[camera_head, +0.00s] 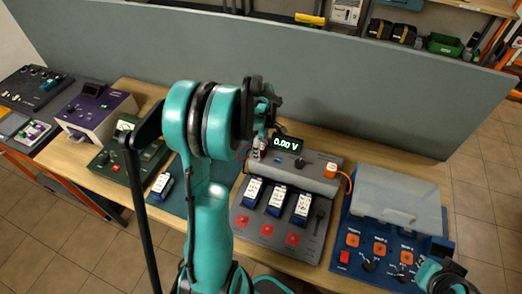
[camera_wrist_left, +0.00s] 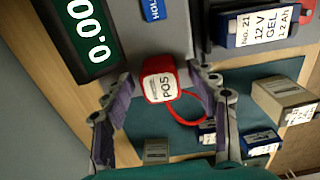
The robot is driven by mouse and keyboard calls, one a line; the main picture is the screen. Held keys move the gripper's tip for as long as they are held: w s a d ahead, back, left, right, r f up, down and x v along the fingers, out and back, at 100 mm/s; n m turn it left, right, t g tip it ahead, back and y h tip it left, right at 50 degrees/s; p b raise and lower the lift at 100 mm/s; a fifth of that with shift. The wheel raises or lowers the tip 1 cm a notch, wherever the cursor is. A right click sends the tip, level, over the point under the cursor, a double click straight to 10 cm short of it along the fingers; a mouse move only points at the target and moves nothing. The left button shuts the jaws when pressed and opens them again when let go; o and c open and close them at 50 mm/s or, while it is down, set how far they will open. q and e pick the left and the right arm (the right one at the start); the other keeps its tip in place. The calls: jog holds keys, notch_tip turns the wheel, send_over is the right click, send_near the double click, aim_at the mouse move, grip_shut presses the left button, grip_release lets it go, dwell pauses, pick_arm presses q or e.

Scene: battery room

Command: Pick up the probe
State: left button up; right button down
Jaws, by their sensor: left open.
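The red probe (camera_wrist_left: 160,80) with a white POS label and a red cable loop sits between the fingers of my left gripper (camera_wrist_left: 162,88) in the left wrist view. The two fingers are spread with gaps showing beside the probe, so the gripper is open. In the head view my left gripper (camera_head: 265,118) is above the grey test station (camera_head: 322,178), near its display; the probe (camera_head: 258,146) shows small just below it, partly hidden. My right gripper (camera_head: 445,278) is at the bottom right edge, partly cut off; its jaws are unclear.
The 0.00 V display (camera_head: 287,143) stands close to the left gripper. Several batteries stand in the test station. A blue unit with a clear lid (camera_head: 400,205) is at right. A purple device (camera_head: 95,110) and a green meter (camera_head: 130,145) are at left. A grey partition (camera_head: 400,100) runs behind.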

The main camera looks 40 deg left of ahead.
pick_arm(q)
jog(key=c, duration=1.2)
jog(key=shift+c, duration=0.2)
jog(key=shift+r, duration=0.1)
